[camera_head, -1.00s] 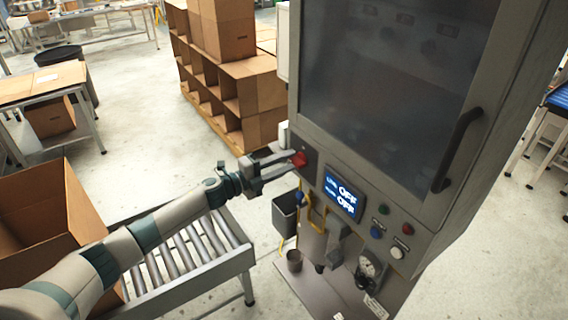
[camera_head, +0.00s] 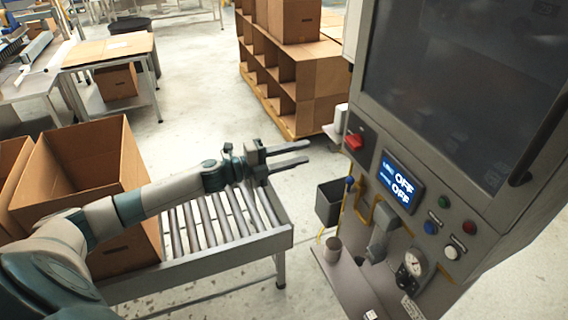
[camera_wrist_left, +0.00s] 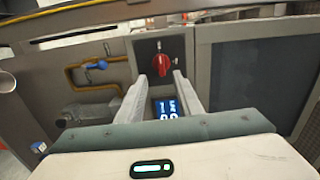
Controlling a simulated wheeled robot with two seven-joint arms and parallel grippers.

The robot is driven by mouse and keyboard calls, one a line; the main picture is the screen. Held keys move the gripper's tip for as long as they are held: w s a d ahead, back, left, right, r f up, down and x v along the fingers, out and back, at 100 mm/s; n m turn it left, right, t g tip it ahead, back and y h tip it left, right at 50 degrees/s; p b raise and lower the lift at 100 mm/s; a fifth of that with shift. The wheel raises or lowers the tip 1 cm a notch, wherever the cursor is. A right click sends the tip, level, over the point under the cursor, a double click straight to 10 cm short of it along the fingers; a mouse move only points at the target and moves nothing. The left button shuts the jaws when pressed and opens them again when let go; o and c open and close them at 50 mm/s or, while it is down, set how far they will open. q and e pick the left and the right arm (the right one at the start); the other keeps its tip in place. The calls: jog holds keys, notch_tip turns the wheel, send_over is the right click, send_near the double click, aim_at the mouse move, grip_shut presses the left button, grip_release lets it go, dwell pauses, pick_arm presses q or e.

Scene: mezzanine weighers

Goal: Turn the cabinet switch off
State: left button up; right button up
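The cabinet (camera_head: 460,90) stands on the right of the head view. Its red rotary switch (camera_head: 353,141) sits on a dark plate at the left of the control panel. The switch also shows in the left wrist view (camera_wrist_left: 161,64), beyond my fingertips. The blue display (camera_head: 401,183) reads OFF on both lines. My left gripper (camera_head: 306,154) is open and empty, with its fingers pointing at the switch and a clear gap between them and it. My right gripper is in neither view.
Bare floor (camera_head: 195,100) lies behind the arm.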

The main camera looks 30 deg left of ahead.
pick_arm(q)
jog(key=shift+b+v, duration=0.65)
jog(key=shift+v, duration=1.4)
